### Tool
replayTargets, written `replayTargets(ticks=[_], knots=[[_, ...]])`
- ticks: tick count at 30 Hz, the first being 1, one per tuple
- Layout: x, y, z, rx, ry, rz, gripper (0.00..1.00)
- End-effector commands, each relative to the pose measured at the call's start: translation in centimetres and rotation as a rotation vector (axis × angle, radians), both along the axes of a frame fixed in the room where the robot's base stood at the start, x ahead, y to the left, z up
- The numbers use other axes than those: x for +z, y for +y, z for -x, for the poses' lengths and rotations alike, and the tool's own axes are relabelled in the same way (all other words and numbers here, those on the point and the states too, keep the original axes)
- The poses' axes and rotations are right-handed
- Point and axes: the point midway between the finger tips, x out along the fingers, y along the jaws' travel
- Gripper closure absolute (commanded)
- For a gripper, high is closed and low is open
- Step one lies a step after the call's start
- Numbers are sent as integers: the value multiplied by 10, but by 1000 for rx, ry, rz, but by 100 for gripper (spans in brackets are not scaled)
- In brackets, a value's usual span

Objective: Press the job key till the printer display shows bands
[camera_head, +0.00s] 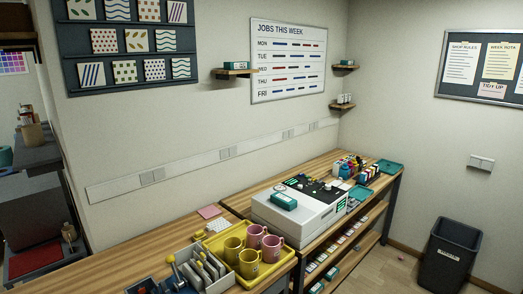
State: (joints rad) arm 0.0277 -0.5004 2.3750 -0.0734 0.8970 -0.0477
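The printer appears to be the white and grey box-shaped machine (304,224) on the wooden bench in the middle right. A dark panel covers part of its top, with small parts on it too small to make out. A teal box-like item (284,201) sits on its top toward the left. I cannot tell which part is the display or the job key, or what the display shows. My gripper is not in view.
A yellow tray (217,243) with several yellow and pink mugs stands left of the machine. A grey rack (196,283) is in front of it. Coloured bottles (366,170) stand behind the machine. A black bin (450,256) stands on the floor at right. Some floor is clear.

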Motion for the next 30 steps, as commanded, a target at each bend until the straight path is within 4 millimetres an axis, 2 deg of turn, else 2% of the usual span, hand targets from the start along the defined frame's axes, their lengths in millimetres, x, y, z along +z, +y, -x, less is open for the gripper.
replayTargets(ticks=[1,8,30], knots=[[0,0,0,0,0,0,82],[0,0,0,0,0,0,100],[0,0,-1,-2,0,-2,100]])
